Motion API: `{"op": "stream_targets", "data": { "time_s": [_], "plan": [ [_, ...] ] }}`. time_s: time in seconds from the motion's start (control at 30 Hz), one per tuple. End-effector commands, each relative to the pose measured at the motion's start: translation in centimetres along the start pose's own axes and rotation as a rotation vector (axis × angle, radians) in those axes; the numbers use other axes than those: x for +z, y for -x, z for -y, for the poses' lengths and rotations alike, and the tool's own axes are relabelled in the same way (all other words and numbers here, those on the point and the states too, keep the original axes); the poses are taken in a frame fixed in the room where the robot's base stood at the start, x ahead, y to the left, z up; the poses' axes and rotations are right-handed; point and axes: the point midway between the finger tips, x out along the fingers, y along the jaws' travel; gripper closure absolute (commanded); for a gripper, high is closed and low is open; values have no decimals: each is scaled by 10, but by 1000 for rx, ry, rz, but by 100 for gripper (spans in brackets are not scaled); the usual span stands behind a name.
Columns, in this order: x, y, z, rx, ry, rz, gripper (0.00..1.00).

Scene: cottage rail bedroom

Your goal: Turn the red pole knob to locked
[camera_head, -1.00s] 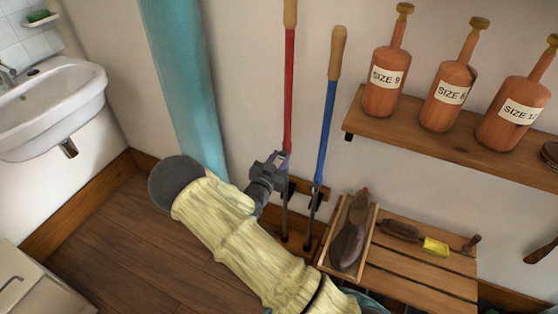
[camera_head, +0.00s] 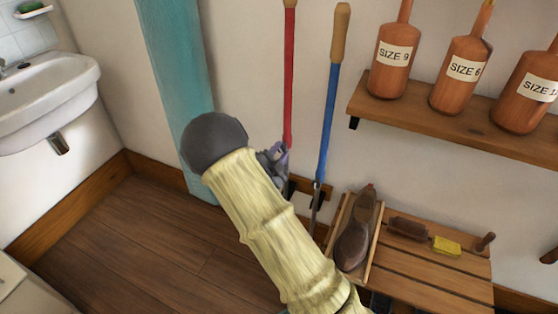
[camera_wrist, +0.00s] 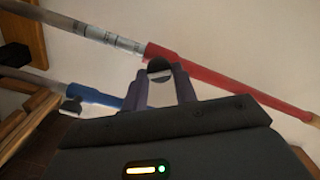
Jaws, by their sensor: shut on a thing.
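The red pole (camera_head: 288,80) stands against the wall with a wooden top handle. It crosses the wrist view (camera_wrist: 200,70) at a slant, with a grey marked section (camera_wrist: 95,32) beside the red part. The red pole knob (camera_wrist: 159,72), dark with a pale band, sits between my fingertips. My gripper (camera_wrist: 160,82) is shut on this knob. In the head view my gripper (camera_head: 277,158) is at the lower end of the red part, partly hidden by my arm. The knob cannot be made out there, and I cannot read its lock state.
A blue pole (camera_head: 326,125) stands close to the right; its own knob (camera_wrist: 71,106) shows in the wrist view. A slatted bench (camera_head: 420,280) with a shoe (camera_head: 355,235) is at lower right, below a bottle shelf (camera_head: 450,128). A teal post (camera_head: 175,80) and sink (camera_head: 45,95) are left.

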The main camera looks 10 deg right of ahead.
Motion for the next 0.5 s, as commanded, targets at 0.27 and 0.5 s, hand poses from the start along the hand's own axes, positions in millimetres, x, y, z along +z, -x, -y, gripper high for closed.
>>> {"op": "stream_targets", "data": {
  "time_s": [0.27,0.5],
  "plan": [
    [3,-1,-7,-1,-265,-3,95],
    [3,0,-6,-2,-461,-2,95]
  ]
}}
